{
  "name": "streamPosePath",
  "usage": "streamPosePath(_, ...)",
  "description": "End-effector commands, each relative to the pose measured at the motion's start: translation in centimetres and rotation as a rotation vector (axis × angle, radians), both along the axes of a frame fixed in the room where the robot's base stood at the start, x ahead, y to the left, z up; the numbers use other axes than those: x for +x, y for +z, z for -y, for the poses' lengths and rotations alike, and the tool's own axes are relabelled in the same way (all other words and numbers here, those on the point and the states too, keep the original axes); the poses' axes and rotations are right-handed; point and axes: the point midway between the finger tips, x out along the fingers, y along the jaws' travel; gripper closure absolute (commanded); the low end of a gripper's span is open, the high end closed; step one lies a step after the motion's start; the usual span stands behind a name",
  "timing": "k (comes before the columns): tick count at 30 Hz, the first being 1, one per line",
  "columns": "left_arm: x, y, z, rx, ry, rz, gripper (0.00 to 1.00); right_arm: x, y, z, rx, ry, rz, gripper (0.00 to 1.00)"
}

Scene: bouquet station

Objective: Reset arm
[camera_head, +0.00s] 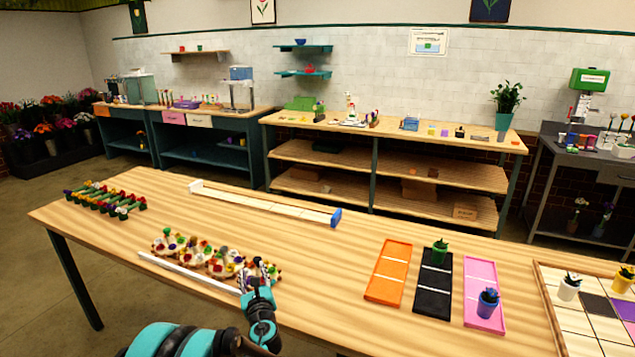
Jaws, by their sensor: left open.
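My left gripper (261,304) is near the front edge of the wooden table (330,258), at the lower middle of the head view. It is open, beside the right end of a cluster of colourful flower pieces (205,255). My arm partly hides that end of the cluster, and I cannot tell whether the fingers touch any flower. My left arm comes in from the bottom edge. My right gripper is not in view.
A white strip (188,273) lies before the flowers. Orange (388,272), black (433,283) and pink (483,292) trays lie to the right, with green (439,251) and blue (488,303) pots. A long rail (262,203) lies behind. The table's middle is clear.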

Motion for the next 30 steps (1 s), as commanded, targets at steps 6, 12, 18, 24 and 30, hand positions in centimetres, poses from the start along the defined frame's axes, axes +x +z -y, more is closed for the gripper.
streamPosePath(6, -6.5, 4.5, -2.8, -0.598, 0.169, 0.074, 0.59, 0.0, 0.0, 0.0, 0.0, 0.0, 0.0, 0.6)
streamPosePath(12, -14.5, 5.5, -3.5, -1.16, 0.378, 0.145, 0.59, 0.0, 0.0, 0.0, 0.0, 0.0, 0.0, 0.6)
streamPosePath(18, -23.6, 4.2, -2.0, -1.687, 0.645, 0.211, 0.59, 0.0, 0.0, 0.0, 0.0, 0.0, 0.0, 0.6)
streamPosePath(24, -32.3, 1.5, 1.5, -2.134, 0.964, 0.263, 0.59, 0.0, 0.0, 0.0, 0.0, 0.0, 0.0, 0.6)
streamPosePath(30, -37.4, -0.4, 4.5, -2.381, 1.207, 0.287, 0.59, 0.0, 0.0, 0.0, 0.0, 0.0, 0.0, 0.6)
